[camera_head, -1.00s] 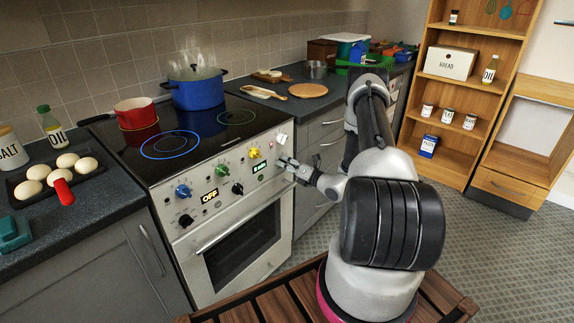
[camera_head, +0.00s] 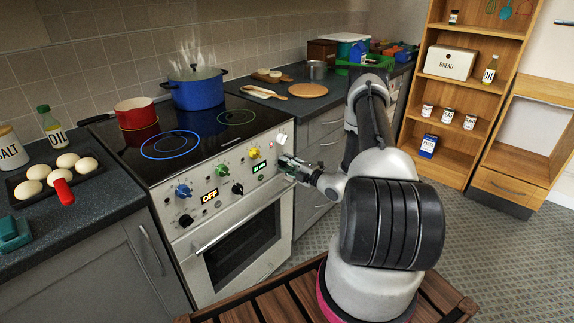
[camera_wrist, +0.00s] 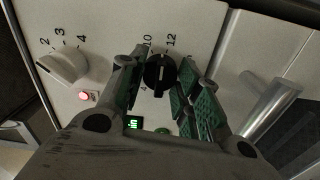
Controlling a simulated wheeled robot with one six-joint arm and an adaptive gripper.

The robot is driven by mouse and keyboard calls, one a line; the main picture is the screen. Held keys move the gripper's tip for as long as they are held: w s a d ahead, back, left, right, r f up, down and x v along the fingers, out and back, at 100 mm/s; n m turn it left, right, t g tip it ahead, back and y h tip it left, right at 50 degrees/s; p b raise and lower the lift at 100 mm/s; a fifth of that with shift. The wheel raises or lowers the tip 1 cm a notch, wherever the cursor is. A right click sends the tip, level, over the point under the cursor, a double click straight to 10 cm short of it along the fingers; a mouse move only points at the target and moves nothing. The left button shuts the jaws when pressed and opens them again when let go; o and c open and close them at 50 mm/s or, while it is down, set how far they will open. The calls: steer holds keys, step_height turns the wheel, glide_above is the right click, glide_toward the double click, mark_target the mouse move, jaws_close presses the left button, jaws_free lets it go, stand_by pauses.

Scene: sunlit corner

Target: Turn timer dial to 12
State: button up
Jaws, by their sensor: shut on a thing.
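The timer dial (camera_wrist: 159,73) is a round black knob with a white mark, seen in the wrist view with the numbers 10 and 12 printed above it. Its white mark points up, roughly between 10 and 12; the exact setting is hard to read. My gripper (camera_wrist: 163,88) has one green-padded finger on each side of the dial and is shut on it. In the head view my gripper (camera_head: 284,162) is at the right end of the stove's front panel and hides the dial. A green-lit display (camera_wrist: 135,122) beside the dial is partly covered by a finger.
A white knob (camera_wrist: 64,67) with numbers and a red light (camera_wrist: 84,95) are left of the dial. An oven handle (camera_head: 236,222) runs below the panel. A blue pot (camera_head: 196,90) steams on the stove.

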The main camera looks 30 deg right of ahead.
steer(key=shift+f+m, duration=0.1)
steer(key=shift+m, duration=1.1)
steer(key=o, duration=1.1)
steer(key=shift+c, duration=0.2)
steer(key=v, duration=1.2)
